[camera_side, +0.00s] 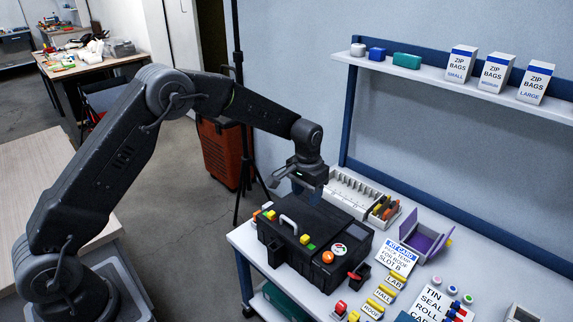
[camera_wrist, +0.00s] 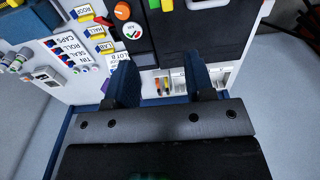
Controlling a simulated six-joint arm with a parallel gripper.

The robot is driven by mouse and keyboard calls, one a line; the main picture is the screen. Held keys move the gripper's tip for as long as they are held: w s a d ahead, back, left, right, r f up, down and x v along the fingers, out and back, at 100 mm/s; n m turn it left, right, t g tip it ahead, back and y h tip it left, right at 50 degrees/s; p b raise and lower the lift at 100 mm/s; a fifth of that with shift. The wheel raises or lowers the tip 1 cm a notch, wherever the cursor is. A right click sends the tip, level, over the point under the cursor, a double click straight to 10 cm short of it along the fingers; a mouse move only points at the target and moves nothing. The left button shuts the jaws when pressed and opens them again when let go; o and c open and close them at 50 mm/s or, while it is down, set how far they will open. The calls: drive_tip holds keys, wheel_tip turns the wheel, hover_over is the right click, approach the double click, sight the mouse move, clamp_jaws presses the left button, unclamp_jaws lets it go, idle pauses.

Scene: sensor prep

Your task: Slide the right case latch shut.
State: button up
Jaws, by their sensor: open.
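The black case (camera_side: 318,222) stands closed on the white table, with a pale handle (camera_side: 289,225). A small yellow piece (camera_side: 305,239) is right of the handle and another yellow piece (camera_side: 271,214) is left of it. They look like the latches; whether either is slid shut is too small to tell. My gripper (camera_side: 298,187) is above the back edge of the case in the side view, apart from the yellow pieces. In the wrist view my gripper (camera_wrist: 161,75) has two dark blue fingers spread apart with nothing between them. The case (camera_wrist: 208,40) fills the upper middle there.
An orange knob (camera_side: 327,257) and a round label are at the case's right end, near a red-handled item (camera_side: 354,276). A white divided tray (camera_side: 355,192) and a purple open box (camera_side: 425,237) stand behind. Label strips and a kit card (camera_side: 402,257) lie right.

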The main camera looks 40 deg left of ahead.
drive_tip(key=s+r+t, duration=0.1)
drive_tip(key=s+r, duration=0.6)
drive_tip(key=r, duration=0.5)
drive_tip(key=shift+s, duration=0.2)
drive_tip(key=shift+t, duration=0.3)
drive_tip(key=s+r+t, duration=0.2)
drive_tip(key=s+r, duration=0.6)
drive_tip(key=s, duration=0.4)
drive_tip(key=s+a+t, duration=0.1)
drive_tip(key=s, duration=1.2)
drive_tip(key=shift+s+a+t, duration=0.15)
drive_tip(key=shift+s+t, duration=0.1)
drive_tip(key=shift+t, duration=0.05)
drive_tip(key=shift+c, duration=0.3)
